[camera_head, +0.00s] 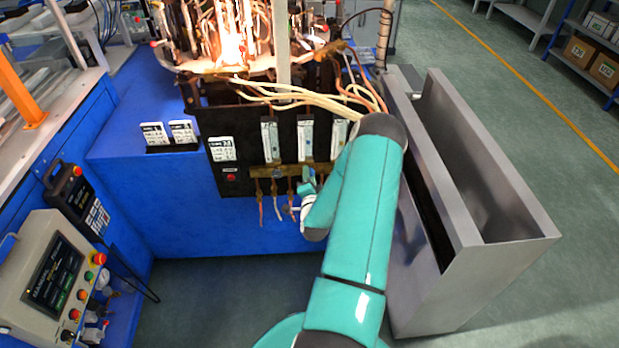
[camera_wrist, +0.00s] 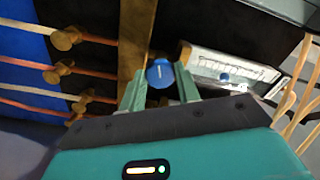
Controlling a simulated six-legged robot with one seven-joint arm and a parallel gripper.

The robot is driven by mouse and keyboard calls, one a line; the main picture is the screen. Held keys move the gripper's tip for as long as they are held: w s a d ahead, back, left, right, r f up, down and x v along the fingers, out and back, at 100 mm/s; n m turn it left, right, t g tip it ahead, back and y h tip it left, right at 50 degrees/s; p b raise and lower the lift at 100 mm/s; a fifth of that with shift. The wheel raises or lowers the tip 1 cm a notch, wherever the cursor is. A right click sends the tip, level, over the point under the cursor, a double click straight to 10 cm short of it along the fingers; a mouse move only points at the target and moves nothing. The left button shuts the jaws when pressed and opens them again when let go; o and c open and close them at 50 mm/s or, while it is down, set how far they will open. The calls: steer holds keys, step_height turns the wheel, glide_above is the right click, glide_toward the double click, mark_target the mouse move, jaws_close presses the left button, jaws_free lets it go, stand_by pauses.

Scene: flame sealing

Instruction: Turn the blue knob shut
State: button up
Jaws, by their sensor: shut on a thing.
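The blue knob (camera_wrist: 160,72) is round, with a pale line on its face, and sits on a brass bar (camera_wrist: 134,45) in the wrist view. My gripper (camera_wrist: 161,82) has one green finger on each side of it and is shut on it. In the head view my gripper (camera_head: 308,188) is at the brass manifold (camera_head: 262,171) on the front of the black panel. I cannot make out the knob there; my gripper and arm cover that spot.
Several flow tubes (camera_head: 271,141) stand above the manifold, and brass fittings with hoses (camera_head: 260,205) hang below. Flames (camera_head: 232,45) burn at the machine's top. A grey metal bin (camera_head: 475,205) stands close right of my arm. A control box (camera_head: 55,275) is at left.

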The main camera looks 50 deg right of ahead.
steer(key=shift+m, duration=3.6)
steer(key=shift+a, duration=0.1)
steer(key=o, duration=1)
steer(key=shift+c, duration=0.2)
steer(key=v, duration=1.3)
steer(key=shift+s+a, duration=0.25)
steer(key=shift+s, duration=0.05)
steer(key=shift+r, duration=0.1)
